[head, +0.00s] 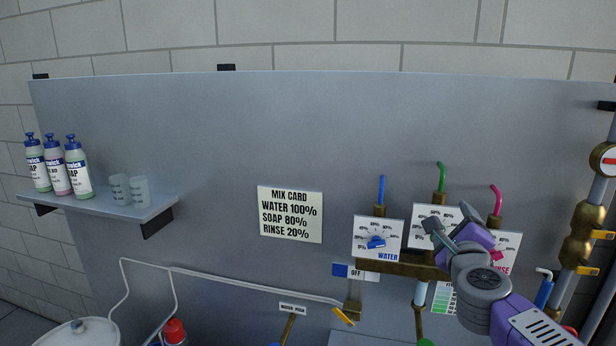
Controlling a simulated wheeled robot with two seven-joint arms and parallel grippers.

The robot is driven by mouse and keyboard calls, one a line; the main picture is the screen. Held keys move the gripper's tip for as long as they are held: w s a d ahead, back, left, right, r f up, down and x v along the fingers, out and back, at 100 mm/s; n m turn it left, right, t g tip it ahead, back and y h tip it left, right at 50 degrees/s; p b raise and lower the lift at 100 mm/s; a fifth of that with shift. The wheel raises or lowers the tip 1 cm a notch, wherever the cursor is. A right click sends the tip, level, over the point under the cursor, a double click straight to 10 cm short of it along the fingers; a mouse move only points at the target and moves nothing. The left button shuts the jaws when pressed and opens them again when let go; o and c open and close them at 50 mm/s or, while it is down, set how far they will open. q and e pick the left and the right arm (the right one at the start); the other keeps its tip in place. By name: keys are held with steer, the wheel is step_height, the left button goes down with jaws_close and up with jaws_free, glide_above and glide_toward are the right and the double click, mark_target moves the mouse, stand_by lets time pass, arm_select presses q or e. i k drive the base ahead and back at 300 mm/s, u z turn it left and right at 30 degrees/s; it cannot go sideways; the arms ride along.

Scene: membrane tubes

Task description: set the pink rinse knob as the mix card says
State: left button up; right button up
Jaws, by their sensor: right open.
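The rinse dial plate (510,241) is at the right, below a pink tube (496,198). A small part of the pink rinse knob (497,256) shows beside my right gripper; its pointer setting is hidden. My right gripper (452,232) is open, in front of the soap and rinse plates, and covers much of both. I cannot tell whether it touches the knob. My left gripper is out of view.
The water plate with its blue knob (376,242) is left of my gripper. The soap plate (430,222) sits under a green tube. Brass piping (400,266) runs below the plates. A shelf (110,203) with bottles and cups is far left.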

mark_target(495, 256)
steer(key=k, duration=1)
